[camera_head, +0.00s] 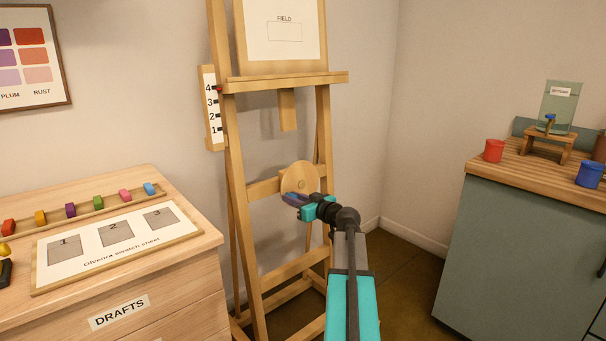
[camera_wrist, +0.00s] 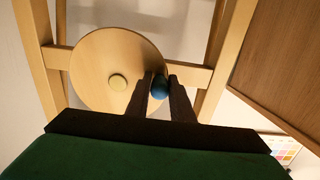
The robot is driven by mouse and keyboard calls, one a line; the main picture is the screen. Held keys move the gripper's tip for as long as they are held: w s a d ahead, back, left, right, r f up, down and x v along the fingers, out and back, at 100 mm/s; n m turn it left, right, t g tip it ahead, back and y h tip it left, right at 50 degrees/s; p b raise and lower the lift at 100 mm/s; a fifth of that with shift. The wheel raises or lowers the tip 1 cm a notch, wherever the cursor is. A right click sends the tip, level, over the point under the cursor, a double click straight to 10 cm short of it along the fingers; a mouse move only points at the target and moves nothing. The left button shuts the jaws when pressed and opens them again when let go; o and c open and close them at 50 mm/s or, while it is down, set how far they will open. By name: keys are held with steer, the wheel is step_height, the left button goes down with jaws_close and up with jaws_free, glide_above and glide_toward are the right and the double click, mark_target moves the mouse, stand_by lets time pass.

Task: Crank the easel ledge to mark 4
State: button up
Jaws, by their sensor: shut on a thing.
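The wooden easel (camera_head: 236,190) stands against the wall, holding a sheet marked FIELD (camera_head: 284,31) above its ledge (camera_head: 285,80). A scale (camera_head: 212,105) numbered 1 to 4 is at the left of the easel. A red pointer (camera_head: 220,88) at the ledge's left end is level with mark 4. The round wooden crank disc (camera_head: 301,177) is on the lower crossbar. My gripper (camera_head: 297,198) is at the disc's lower front. In the wrist view, my gripper (camera_wrist: 160,85) is shut on the blue crank knob (camera_wrist: 160,86), right of the disc's pale hub (camera_wrist: 118,82).
A drawer cabinet labelled DRAFTS (camera_head: 120,312) stands at left, with a swatch sheet (camera_head: 75,247) and several coloured blocks on top. Floor shows between easel and right cabinet.

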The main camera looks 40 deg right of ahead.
steer(key=shift+s+d+f+b, duration=0.2)
steer(key=shift+d+f+b, duration=0.45)
steer(key=shift+f+b, duration=0.25)
steer(key=shift+r, duration=0.1)
stand_by(0.3)
steer(key=o, duration=1.1)
steer(key=shift+a, duration=0.15)
steer(key=shift+s+a+r+b, duration=0.15)
steer(key=shift+s+b, duration=0.45)
steer(key=shift+s, duration=0.85)
steer(key=shift+s+a+r+b, duration=0.1)
steer(key=shift+s+b, duration=0.55)
steer(key=shift+s, duration=0.85)
steer(key=shift+s+a+r+b, duration=0.15)
steer(key=shift+s+b, duration=0.45)
steer(key=shift+s, duration=0.85)
steer(key=shift+s, duration=0.1)
